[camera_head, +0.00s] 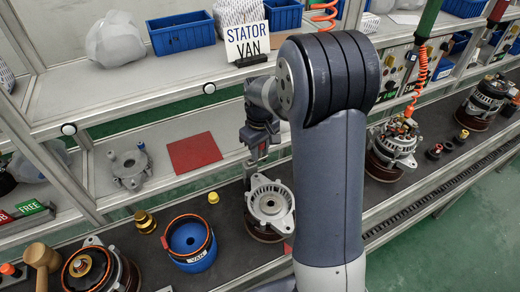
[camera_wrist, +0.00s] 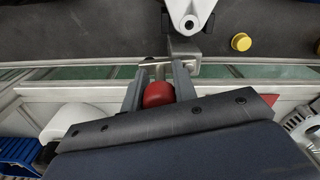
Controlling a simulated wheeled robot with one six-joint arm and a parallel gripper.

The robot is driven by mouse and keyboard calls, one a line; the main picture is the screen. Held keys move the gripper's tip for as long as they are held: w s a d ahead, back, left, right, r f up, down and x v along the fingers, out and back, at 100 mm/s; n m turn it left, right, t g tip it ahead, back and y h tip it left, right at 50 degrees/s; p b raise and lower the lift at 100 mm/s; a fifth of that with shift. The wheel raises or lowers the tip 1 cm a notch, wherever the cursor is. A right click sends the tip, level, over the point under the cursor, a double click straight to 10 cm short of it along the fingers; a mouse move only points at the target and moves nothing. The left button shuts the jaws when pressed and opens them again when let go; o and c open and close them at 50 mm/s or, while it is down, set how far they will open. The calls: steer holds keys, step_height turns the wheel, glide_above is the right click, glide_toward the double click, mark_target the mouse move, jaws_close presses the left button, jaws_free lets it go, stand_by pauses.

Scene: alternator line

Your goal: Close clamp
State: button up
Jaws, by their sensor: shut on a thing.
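My gripper (camera_head: 257,153) reaches down beside the aluminium alternator housing (camera_head: 270,204) on the dark line surface. In the wrist view, a red rounded knob (camera_wrist: 158,94) sits between the two fingers of my gripper (camera_wrist: 161,66). The fingers are shut on the clamp handle that bears this knob. A metal clamp part (camera_wrist: 184,48) lies just beyond the fingertips, beside a light housing lug (camera_wrist: 190,14). In the head view the clamp is mostly hidden by my gripper and the housing. I cannot tell the clamp arm's exact angle.
A blue ring fixture (camera_head: 190,240) marked VAN and a brass part (camera_head: 145,221) stand left of the housing. A yellow cap (camera_head: 213,197) is close by. A shelf with a red mat (camera_head: 194,152) lies behind. Another alternator (camera_head: 396,142) stands to the right.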

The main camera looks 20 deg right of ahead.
steer(key=shift+s, duration=0.1)
steer(key=m, duration=0.2)
steer(key=s+m, duration=0.1)
steer(key=m, duration=0.1)
steer(key=shift+s+m, duration=0.1)
steer(key=shift+m, duration=0.2)
steer(key=m, duration=0.1)
steer(key=s+m, duration=0.1)
steer(key=m, duration=0.1)
steer(key=m+b, duration=0.1)
steer(key=m, duration=0.1)
steer(key=shift+s+a, duration=0.25)
steer(key=shift+a, duration=0.05)
steer(key=shift+s+a+m, duration=0.25)
steer(key=shift+a+m, duration=0.1)
steer(key=shift+m, duration=1.2)
steer(key=shift+s+a+m, duration=0.2)
steer(key=shift+a+m, duration=0.2)
steer(key=shift+m, duration=1.1)
steer(key=shift+s+a+m, duration=0.25)
steer(key=shift+a+m, duration=0.1)
steer(key=shift+m, duration=1.2)
steer(key=o, duration=1)
